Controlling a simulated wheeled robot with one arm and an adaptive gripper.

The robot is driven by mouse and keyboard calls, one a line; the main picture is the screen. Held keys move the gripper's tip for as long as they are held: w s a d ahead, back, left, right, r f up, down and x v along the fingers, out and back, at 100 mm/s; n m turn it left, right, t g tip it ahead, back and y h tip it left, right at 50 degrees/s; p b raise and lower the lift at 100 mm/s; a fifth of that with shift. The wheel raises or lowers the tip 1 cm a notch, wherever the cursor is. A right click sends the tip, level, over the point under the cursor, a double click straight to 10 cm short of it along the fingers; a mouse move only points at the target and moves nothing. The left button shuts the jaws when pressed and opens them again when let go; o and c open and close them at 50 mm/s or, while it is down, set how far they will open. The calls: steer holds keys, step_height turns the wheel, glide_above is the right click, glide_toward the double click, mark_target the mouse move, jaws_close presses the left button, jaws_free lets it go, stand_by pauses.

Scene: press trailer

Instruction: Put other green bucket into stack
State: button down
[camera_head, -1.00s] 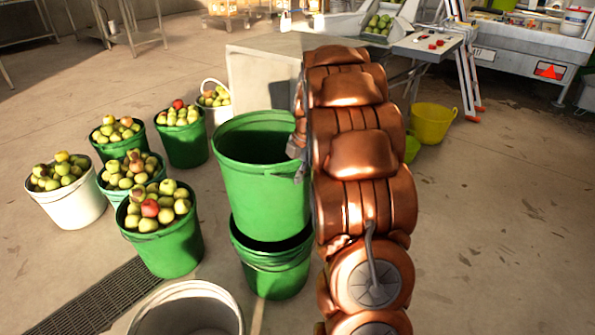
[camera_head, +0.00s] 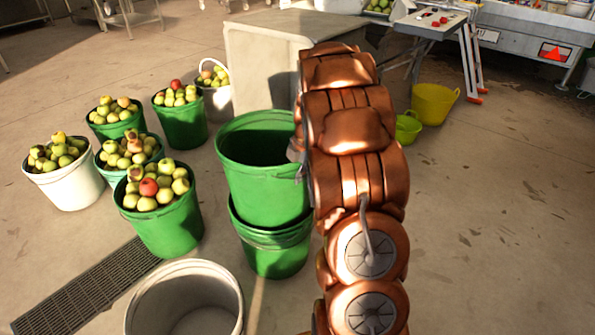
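An empty green bucket (camera_head: 262,190) is upright, with its lower end inside the rim of the green bucket stack (camera_head: 275,262) below it. Much of its wall still shows above that rim. My gripper (camera_head: 298,154) is at the upper bucket's right rim, mostly hidden behind my copper-coloured arm. A grey finger shows at the rim, and the gripper appears shut on it. The arm also covers the right edge of the upper bucket. How many buckets are in the lower stack cannot be told.
Green buckets of apples (camera_head: 165,220) and a white one (camera_head: 68,185) stand at left. An empty white bucket (camera_head: 190,312) is in front, beside a floor grate (camera_head: 85,285). A grey box (camera_head: 265,75) stands behind. Yellow (camera_head: 433,105) and small green (camera_head: 407,128) tubs are right; floor there is clear.

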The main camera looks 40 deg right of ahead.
step_height(320, 180, down, 15)
steer(key=b, duration=0.4)
steer(key=shift+r+b, duration=0.15)
steer(key=shift+b, duration=0.2)
stand_by(0.5)
steer(key=c, duration=1.8)
jaws_free()
steer(key=o, duration=0.6)
steer(key=shift+c, duration=0.2)
steer(key=r, duration=0.3)
steer(key=s+r, duration=0.1)
steer(key=r, duration=0.3)
steer(key=d+r, duration=0.1)
steer(key=r, duration=0.2)
steer(key=shift+s+r, duration=0.25)
steer(key=shift+r, duration=0.1)
steer(key=shift+s+r, duration=0.15)
steer(key=shift+r, duration=0.4)
